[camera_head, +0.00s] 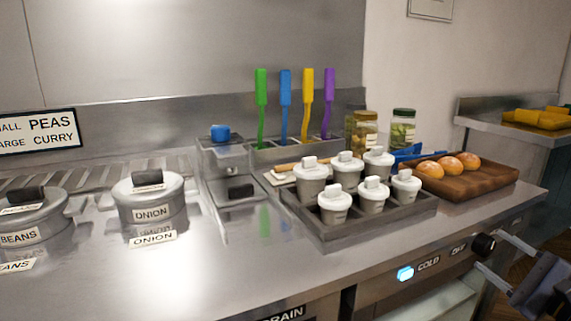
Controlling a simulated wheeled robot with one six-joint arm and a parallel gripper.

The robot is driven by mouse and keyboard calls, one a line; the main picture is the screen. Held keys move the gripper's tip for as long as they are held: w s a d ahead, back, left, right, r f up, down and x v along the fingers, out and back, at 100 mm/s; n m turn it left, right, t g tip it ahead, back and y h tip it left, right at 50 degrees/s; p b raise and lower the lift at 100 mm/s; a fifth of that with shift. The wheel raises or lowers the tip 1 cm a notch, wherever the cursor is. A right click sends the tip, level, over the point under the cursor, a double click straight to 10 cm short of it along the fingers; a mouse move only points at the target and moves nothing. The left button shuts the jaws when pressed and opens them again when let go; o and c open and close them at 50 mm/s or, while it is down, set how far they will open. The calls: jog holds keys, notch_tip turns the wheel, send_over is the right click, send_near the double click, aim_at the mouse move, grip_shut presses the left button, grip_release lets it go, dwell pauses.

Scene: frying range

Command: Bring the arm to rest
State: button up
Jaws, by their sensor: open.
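My gripper (488,249) shows at the lower right edge of the picture, with its two light fingers pointing left and spread apart. It is open, and nothing shows between the fingers. The fingertips appear beside the front panel of the steel counter (240,270), close to a black knob (483,246). I cannot tell whether they touch it. The rest of my arm is mostly cut off by the picture's edge.
A grey tray (325,236) holds several white lidded cups. Lidded pots marked onion (150,213) and beans (30,236) stand left. Coloured utensils stand in a holder behind.

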jog(key=r+p+v, duration=0.1)
jog(key=p+v, duration=0.1)
jog(key=v, duration=0.7)
jog(key=x, duration=0.3)
jog(key=b+x, duration=0.1)
jog(key=x, duration=0.2)
jog(key=f+b+x, duration=0.1)
jog(key=x, duration=0.2)
jog(key=shift+w+a, duration=0.2)
jog(key=shift+w, duration=0.2)
jog(key=shift+w+r+m+p, duration=0.1)
jog(key=shift+r+m+p, duration=0.2)
jog(key=shift+p, duration=0.1)
jog(key=m+p, duration=0.3)
jog(key=shift+m+h, duration=0.3)
jog(key=m+p, duration=0.3)
jog(key=p, duration=0.1)
jog(key=shift+m, duration=0.4)
jog(key=m+p, duration=0.2)
jog(key=m, duration=0.1)
jog(key=m+p, duration=0.3)
jog(key=m, duration=0.1)
jog(key=shift+r+g+h+p, duration=0.1)
jog(key=shift+g+h+p, duration=0.2)
jog(key=shift+p, duration=0.05)
jog(key=shift+f+v, duration=0.1)
jog(key=shift+v, duration=1.4)
jog(key=shift+f+v, duration=0.15)
jog(key=shift+v, duration=1.3)
jog(key=shift+a, duration=0.1)
